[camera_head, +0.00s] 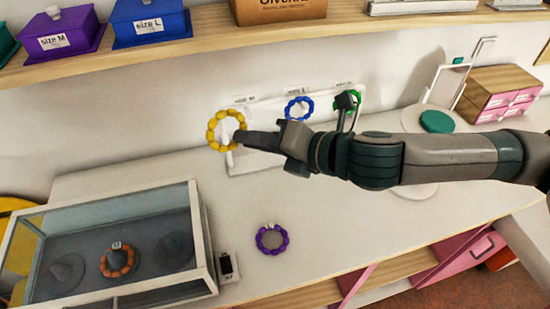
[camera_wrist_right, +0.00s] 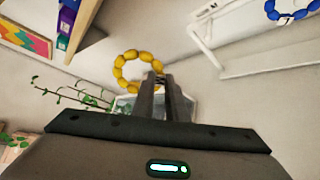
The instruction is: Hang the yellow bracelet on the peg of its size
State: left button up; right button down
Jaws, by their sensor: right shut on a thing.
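The yellow bracelet (camera_head: 212,135) is a ring of beads, held up in front of the left end of the white peg board (camera_head: 264,162). My right gripper (camera_head: 243,137) is shut on its lower right side; the bracelet also shows beyond the fingertips in the right wrist view (camera_wrist_right: 120,72). On the board a blue bracelet (camera_head: 289,108) hangs in the middle and a green bracelet (camera_head: 357,100) at the right, partly behind my arm. Small labels stand above the board, too small to read surely. The left peg is not clearly visible. My left gripper is not in view.
A purple bracelet (camera_head: 263,244) lies on the counter (camera_head: 330,215). A glass case (camera_head: 205,245) at the left holds cones, one with an orange bracelet (camera_head: 119,271). A wooden shelf (camera_head: 200,39) with purple (camera_head: 62,33) and blue (camera_head: 148,24) boxes runs above.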

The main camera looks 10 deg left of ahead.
jog(key=w+d+f+m+t+h+p, duration=0.1)
jog(key=w+d+f+m+t, duration=0.1)
jog(key=f, duration=0.3)
jog(key=w+d+f+m+t+h+p, duration=0.1)
jog(key=w+d+f+m+t, duration=0.1)
jog(key=f+t, duration=0.3)
jog(key=shift+m+h, duration=0.3)
jog(key=shift+m, duration=0.1)
jog(key=shift+w+a+f, duration=0.1)
jog(key=shift+w+f, duration=0.05)
jog(key=shift+w, duration=0.05)
jog(key=w+d+b+x, duration=0.1)
jog(key=b+x, duration=0.4)
jog(key=x, duration=0.6)
jog(key=shift+w+d+b, duration=0.35)
jog(key=shift+w+d, duration=0.1)
dwell(0.8)
dwell(0.6)
jog(key=c, duration=1.7)
grip_release()
